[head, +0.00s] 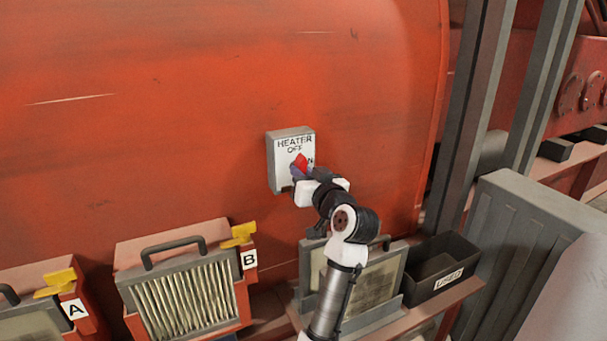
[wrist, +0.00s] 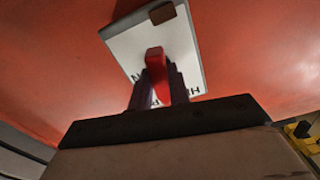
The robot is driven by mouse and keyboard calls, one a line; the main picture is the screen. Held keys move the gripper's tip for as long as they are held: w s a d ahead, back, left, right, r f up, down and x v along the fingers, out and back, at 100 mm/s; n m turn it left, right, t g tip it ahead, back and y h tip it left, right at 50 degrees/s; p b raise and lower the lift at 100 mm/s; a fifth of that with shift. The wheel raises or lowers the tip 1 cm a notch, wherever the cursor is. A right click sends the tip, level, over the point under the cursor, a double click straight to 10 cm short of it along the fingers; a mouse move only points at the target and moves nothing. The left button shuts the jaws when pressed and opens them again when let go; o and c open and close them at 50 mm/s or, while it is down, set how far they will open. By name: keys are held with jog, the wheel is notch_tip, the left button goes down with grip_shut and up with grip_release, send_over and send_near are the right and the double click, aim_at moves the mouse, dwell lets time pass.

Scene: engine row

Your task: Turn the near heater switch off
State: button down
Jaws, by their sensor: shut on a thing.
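The heater switch box (head: 279,167) is a grey box with a white face on the red engine wall. Its face reads HEATER and OFF, with part of ON showing beside the knob. The red switch knob (head: 302,160) is on the face, tilted, with its top to the right of the word OFF. My gripper (head: 301,172) is at the box, shut on the red knob. In the wrist view the knob (wrist: 155,62) stands between the two dark fingers (wrist: 158,88), and the white face (wrist: 125,45) is behind it. The fingers and wrist hide the lower part of the face.
Filter boxes marked A (head: 76,309) and B (head: 249,259) with yellow latches stand below left. A framed filter (head: 377,283) and a black bin marked USED (head: 441,265) are below right. Grey posts (head: 470,110) rise at right. The wall around the switch is clear.

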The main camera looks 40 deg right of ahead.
jog(key=n+b, duration=0.2)
jog(key=shift+b, duration=0.3)
jog(key=c, duration=1.3)
grip_release()
jog(key=b+v, duration=0.3)
jog(key=v, duration=1.1)
jog(key=shift+w+r, duration=0.1)
jog(key=shift+w+a, duration=0.1)
